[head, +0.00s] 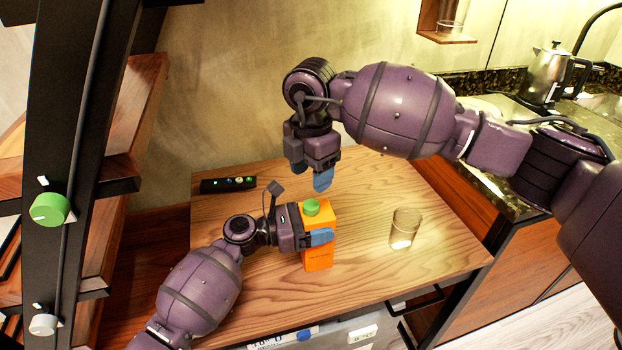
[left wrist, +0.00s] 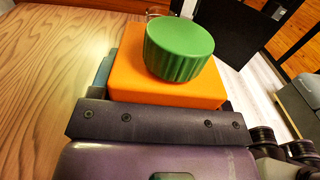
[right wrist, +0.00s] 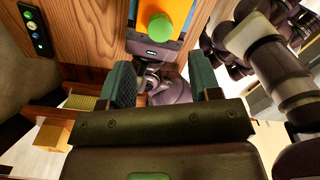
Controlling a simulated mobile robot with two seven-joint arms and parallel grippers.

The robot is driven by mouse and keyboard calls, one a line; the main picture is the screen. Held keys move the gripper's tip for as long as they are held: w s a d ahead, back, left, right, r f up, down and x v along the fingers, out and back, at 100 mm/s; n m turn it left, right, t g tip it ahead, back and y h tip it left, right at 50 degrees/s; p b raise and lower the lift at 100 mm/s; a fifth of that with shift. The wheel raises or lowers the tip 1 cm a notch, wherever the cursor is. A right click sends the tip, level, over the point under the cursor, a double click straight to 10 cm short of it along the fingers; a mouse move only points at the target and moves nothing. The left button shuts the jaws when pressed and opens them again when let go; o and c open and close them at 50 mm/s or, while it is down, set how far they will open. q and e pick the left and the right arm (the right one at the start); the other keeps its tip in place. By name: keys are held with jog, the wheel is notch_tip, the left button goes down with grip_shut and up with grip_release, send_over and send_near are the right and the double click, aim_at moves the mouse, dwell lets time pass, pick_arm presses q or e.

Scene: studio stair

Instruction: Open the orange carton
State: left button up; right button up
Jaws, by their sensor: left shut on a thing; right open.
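The orange carton (head: 318,258) stands upright on the wooden table, with a green ridged cap (head: 311,207) on its top. My left gripper (head: 318,238) is shut on the carton's sides, below the cap. In the left wrist view the carton (left wrist: 130,85) and its cap (left wrist: 180,50) sit just beyond my gripper's palm. My right gripper (head: 310,178) is open and empty, above and behind the carton, apart from the cap. In the right wrist view the cap (right wrist: 160,27) shows ahead of the open fingers (right wrist: 165,85). The carton's lower part is partly hidden by my left fingers.
A clear glass (head: 404,228) stands on the table (head: 370,205) right of the carton. A black remote-like panel with buttons (head: 228,184) lies at the table's back left. A metal kettle (head: 547,75) stands on the counter at the right. Stairs rise at the left.

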aim_at(310, 205)
jog(key=shift+f, duration=3.9)
jog(key=c, duration=0.9)
jog(key=n, duration=1.3)
jog(key=shift+s+n, duration=0.15)
jog(key=shift+n, duration=0.15)
